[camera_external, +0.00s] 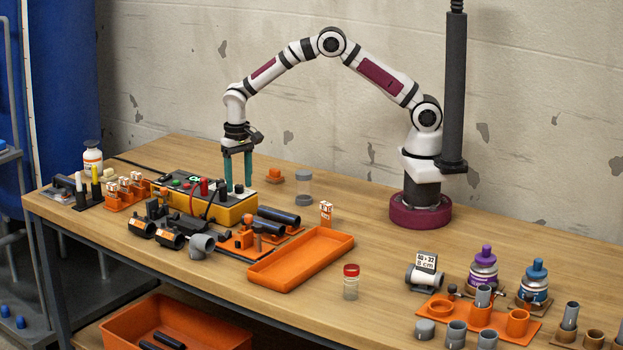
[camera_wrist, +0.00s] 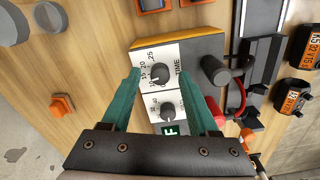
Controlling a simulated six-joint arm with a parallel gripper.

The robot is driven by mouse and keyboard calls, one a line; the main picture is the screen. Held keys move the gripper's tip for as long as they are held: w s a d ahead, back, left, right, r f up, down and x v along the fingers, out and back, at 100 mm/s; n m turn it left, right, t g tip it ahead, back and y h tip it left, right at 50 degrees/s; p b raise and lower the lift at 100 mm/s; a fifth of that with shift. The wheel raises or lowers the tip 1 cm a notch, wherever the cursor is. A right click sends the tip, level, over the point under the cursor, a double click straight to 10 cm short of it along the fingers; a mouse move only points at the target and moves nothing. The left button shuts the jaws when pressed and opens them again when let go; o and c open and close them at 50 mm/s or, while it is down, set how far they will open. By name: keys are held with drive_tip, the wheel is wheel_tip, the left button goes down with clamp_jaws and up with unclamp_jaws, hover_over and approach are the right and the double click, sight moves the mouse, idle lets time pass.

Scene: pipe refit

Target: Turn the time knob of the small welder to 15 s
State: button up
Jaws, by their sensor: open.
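The small welder (camera_external: 236,214) is a yellow box with a dark top, lying among pipes and fittings on the left part of the bench. In the wrist view its time knob (camera_wrist: 160,73) is a black dial on a white panel marked TIME, with 10, 15, 20 and 25 around it. The pointer is too small to read surely. A second black knob (camera_wrist: 168,110) sits nearer the wrist, beside a small green-lit display (camera_wrist: 171,130). My gripper (camera_external: 239,189) points down over the welder's right end. Its teal fingers are open on either side of the time knob, apparently not touching it.
A black handle or plug (camera_wrist: 215,69) and a red cable (camera_wrist: 241,90) stand close to the right finger. An orange tray (camera_external: 300,262) and a red-capped jar (camera_external: 351,283) are in front.

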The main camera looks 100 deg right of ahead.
sight(239, 185)
wheel_tip(239, 185, up, 16)
drive_tip(key=shift+f, duration=0.25)
drive_tip(key=s+a+r+n, duration=0.2)
drive_tip(key=s+a+r, duration=0.35)
drive_tip(key=s, duration=0.45)
drive_tip(key=s+a+f+n, duration=0.1)
drive_tip(key=s+a+f, duration=0.1)
drive_tip(key=s, duration=0.6)
drive_tip(key=s+a+f+n+y, duration=0.1)
drive_tip(key=s+a, duration=0.3)
drive_tip(key=s, duration=0.4)
drive_tip(key=s+a+f+n, duration=0.2)
drive_tip(key=s+f, duration=0.1)
drive_tip(key=s, duration=0.5)
drive_tip(key=shift+a+n+y, duration=0.3)
drive_tip(key=shift+a+y, duration=0.1)
